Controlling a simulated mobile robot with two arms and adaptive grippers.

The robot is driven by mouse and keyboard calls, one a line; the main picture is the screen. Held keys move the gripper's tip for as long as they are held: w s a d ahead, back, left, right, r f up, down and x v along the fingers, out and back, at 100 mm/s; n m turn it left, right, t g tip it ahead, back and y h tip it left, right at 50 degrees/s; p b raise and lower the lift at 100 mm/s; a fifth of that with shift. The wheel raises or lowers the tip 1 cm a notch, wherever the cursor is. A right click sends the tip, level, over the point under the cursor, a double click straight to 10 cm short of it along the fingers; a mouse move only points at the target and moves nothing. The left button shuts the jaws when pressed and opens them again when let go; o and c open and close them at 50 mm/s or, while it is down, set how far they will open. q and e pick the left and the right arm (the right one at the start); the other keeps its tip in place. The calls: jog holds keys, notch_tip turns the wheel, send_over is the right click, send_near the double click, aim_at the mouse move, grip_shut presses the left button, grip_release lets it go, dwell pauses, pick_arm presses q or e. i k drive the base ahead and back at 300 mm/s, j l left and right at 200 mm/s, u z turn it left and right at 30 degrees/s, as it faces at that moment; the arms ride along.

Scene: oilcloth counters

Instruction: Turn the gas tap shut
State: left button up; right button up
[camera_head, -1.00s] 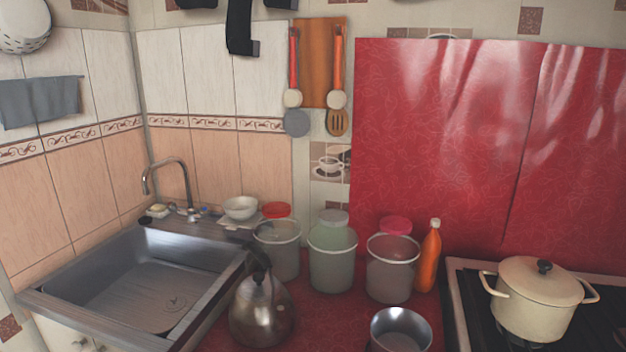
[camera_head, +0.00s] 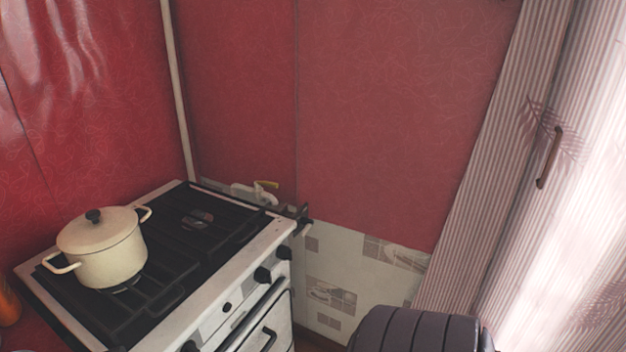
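The stove's edge hides part of the fitting. Neither of my grippers is in view.
The stove (camera_head: 196,262) carries a cream lidded pot (camera_head: 101,262) on its left side. A dark, rounded, banded thing (camera_head: 420,332) stands at the bottom edge. Striped curtain-like material (camera_head: 490,150) and a brown handle (camera_head: 548,158) are at the right.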

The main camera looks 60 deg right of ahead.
aim_at(256, 184)
jog(key=z, duration=1.75)
